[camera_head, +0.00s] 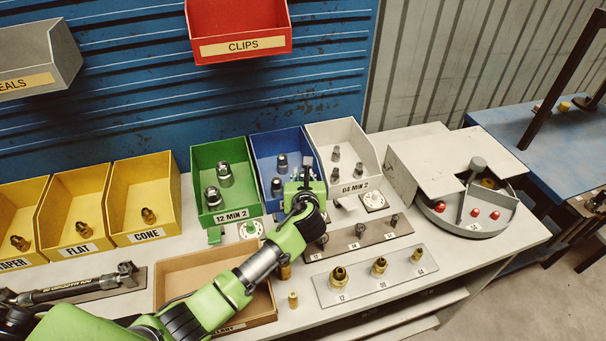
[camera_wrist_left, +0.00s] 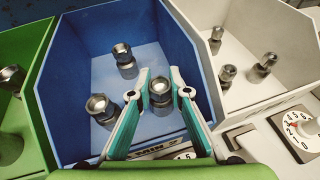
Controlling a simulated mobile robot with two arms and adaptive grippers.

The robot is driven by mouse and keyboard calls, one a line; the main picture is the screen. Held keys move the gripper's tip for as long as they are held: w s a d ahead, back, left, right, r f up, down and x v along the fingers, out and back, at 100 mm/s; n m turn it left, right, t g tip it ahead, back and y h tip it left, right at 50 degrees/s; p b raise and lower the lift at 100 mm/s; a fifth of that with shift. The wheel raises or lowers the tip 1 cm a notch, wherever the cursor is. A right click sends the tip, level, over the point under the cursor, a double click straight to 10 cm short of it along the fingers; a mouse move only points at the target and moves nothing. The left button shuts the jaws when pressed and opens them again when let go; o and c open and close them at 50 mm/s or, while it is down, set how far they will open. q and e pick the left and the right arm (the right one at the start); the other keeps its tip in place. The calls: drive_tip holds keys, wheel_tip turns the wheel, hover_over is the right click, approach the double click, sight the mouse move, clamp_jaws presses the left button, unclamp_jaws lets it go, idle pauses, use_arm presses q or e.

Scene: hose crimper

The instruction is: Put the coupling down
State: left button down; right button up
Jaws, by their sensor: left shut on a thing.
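My left gripper (camera_head: 304,172) reaches over the front of the blue bin (camera_head: 266,147). It also shows in the left wrist view (camera_wrist_left: 160,80), with its fingers closed on a metal coupling (camera_wrist_left: 160,97). The held coupling is upright, inside the outline of the blue bin near its front right side. I cannot tell whether its base touches the bin floor. Two other metal couplings stand in the same bin, one at the back (camera_wrist_left: 123,61) and one at the front left (camera_wrist_left: 103,109). In the head view the gripper mostly hides the held coupling. My right gripper is not in view.
A green bin (camera_head: 222,155) labelled 12 MIN 2 is on the left, a white bin (camera_head: 340,145) labelled 04 MIN 2 on the right. Both hold metal fittings. A cardboard tray (camera_head: 190,275) and a light plate with brass fittings (camera_head: 400,285) lie in front. A round machine (camera_head: 450,190) stands right.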

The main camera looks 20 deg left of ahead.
use_arm(q)
drive_tip(key=shift+f, duration=0.1)
drive_tip(key=c, duration=2.2)
unclamp_jaws()
drive_tip(key=v, duration=1.2)
